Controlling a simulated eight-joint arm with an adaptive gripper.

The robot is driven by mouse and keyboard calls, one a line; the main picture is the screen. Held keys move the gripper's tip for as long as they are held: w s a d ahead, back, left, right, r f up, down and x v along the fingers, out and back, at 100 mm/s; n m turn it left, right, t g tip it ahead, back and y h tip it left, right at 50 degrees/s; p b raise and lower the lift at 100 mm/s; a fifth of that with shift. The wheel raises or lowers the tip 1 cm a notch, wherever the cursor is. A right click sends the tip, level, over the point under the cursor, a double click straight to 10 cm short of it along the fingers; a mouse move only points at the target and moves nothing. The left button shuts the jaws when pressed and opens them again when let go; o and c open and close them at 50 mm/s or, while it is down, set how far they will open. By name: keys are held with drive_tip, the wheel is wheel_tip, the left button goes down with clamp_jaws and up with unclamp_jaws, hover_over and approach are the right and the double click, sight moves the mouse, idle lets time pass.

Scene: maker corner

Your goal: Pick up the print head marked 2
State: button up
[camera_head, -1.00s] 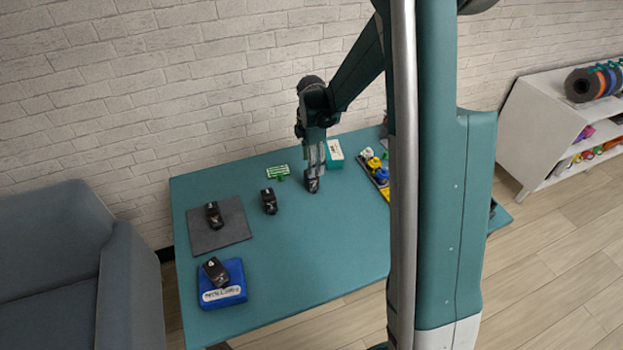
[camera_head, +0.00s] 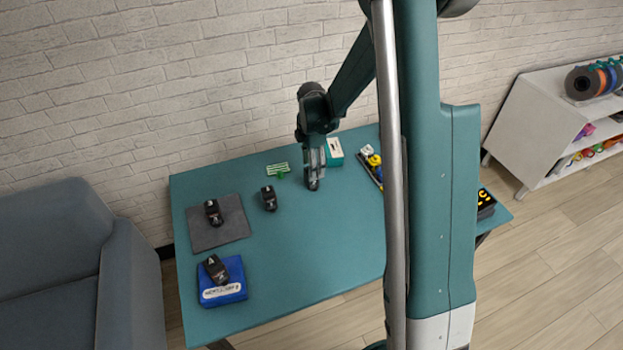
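Several small black print heads with pale marks are in view. One (camera_head: 213,212) stands on a grey mat, one (camera_head: 269,199) on the bare table, and one (camera_head: 216,270) on a blue box. Their marks are too small to read surely, so I cannot tell which is marked 2. My gripper (camera_head: 314,183) points down at the table, right of the print head on the bare table. A dark piece, seemingly another print head, is at its fingertips and mostly hidden by them. Whether the fingers are closed on it does not show.
The teal table (camera_head: 290,260) has free room at its front. A green-and-white box (camera_head: 333,152) stands close behind my gripper. A green piece (camera_head: 278,170) lies behind the print heads. A tray with coloured items (camera_head: 373,160) and a black box (camera_head: 486,203) are to the right.

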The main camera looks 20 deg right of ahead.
drive_tip(key=shift+f, duration=0.1)
drive_tip(key=shift+s+f+b, duration=0.1)
drive_tip(key=shift+f+b, duration=0.4)
drive_tip(key=shift+f, duration=2.05)
drive_tip(key=c, duration=1.1)
